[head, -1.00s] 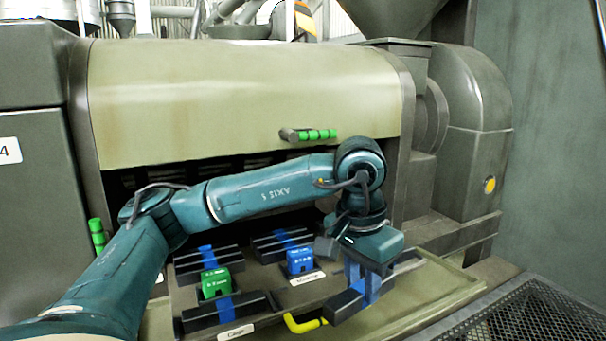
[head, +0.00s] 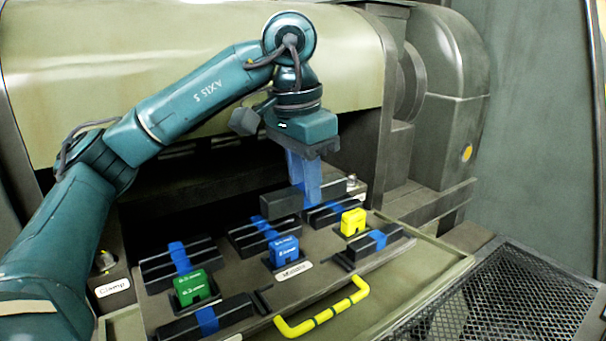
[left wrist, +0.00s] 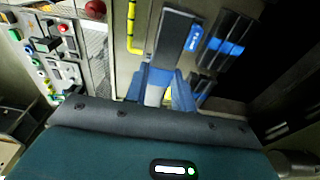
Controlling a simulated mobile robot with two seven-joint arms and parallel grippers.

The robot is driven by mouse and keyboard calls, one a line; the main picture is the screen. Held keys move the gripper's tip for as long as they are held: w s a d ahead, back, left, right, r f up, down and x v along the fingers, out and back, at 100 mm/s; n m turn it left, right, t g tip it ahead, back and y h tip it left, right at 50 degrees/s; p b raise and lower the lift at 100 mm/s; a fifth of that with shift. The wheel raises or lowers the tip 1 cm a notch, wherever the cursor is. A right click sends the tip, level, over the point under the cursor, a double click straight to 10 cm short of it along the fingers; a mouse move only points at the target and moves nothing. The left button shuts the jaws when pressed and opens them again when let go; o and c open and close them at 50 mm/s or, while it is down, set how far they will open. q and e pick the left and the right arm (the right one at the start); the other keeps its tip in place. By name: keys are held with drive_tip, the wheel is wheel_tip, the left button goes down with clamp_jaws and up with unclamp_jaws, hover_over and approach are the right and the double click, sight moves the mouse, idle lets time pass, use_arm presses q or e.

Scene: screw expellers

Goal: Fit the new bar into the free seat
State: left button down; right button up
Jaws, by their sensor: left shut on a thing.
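My left gripper (head: 306,197) is shut on a dark bar (head: 281,205), holding it above the back right of the deck. In the left wrist view the bar (left wrist: 170,40) runs between the blue fingers (left wrist: 165,92). Dark bars with blue bands lie on the deck: at the left (head: 178,262), in the middle (head: 264,235), at the front left (head: 208,317) and at the front right (head: 374,242). The held bar and fingers partly cover bars behind the yellow block. I cannot pick out the free seat. My right gripper does not show.
A green block (head: 194,288), a blue block (head: 284,250) and a yellow block (head: 353,222) stand on the deck (head: 235,285). A yellow handle (head: 322,307) runs along the front. Black mesh (head: 500,310) is at the right. The hood (head: 350,60) overhangs the back.

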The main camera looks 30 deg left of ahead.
sight(304, 206)
use_arm(q)
wheel_tip(304, 206, down, 3)
drive_tip(key=shift+f+b, duration=0.1)
drive_tip(key=shift+b, duration=0.95)
drive_tip(key=shift+f+b, duration=0.6)
drive_tip(key=shift+f, duration=0.1)
drive_tip(key=shift+f+b, duration=1.6)
drive_tip(key=shift+f, duration=0.6)
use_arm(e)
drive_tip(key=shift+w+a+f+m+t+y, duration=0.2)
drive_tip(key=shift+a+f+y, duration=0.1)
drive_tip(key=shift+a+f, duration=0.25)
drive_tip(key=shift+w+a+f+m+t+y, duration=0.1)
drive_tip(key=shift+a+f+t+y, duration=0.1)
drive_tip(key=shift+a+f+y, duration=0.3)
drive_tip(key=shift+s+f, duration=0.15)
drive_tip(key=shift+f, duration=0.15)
